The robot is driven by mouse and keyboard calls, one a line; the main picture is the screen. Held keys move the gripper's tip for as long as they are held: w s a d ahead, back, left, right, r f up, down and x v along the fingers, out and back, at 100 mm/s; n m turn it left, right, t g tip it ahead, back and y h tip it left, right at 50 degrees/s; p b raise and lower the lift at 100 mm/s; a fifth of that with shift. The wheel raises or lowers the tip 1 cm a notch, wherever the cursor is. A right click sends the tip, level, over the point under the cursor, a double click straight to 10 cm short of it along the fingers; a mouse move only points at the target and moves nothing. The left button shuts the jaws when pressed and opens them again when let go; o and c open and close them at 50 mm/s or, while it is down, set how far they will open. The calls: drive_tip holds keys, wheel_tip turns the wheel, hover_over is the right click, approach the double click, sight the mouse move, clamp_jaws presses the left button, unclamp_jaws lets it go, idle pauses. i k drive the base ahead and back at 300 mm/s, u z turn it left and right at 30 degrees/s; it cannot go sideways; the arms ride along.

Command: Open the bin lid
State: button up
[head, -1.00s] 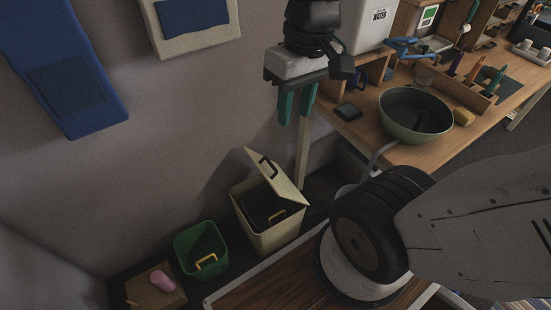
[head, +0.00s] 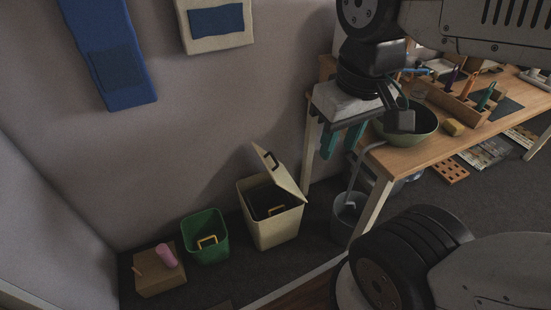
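The cream bin (head: 270,221) stands on the floor against the wall, left of the table. Its lid (head: 280,175) is raised and tilted, with a dark handle near its top edge. A dark inner part with a yellow handle shows inside the bin's mouth. My gripper (head: 344,142) hangs above and to the right of the bin, by the table's front left corner. Its two teal fingers point down and are apart, with nothing seen between them. It does not touch the bin or lid.
A green bin (head: 205,238) with a yellow handle stands left of the cream bin. A cardboard-coloured box (head: 158,275) with a pink item is farther left. A grey bucket (head: 347,215) stands under the table (head: 440,150), which holds a green bowl (head: 416,128).

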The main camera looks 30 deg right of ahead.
sight(279, 174)
drive_tip(key=u, duration=0.4)
drive_tip(key=i, duration=1.05)
drive_tip(key=z, duration=0.55)
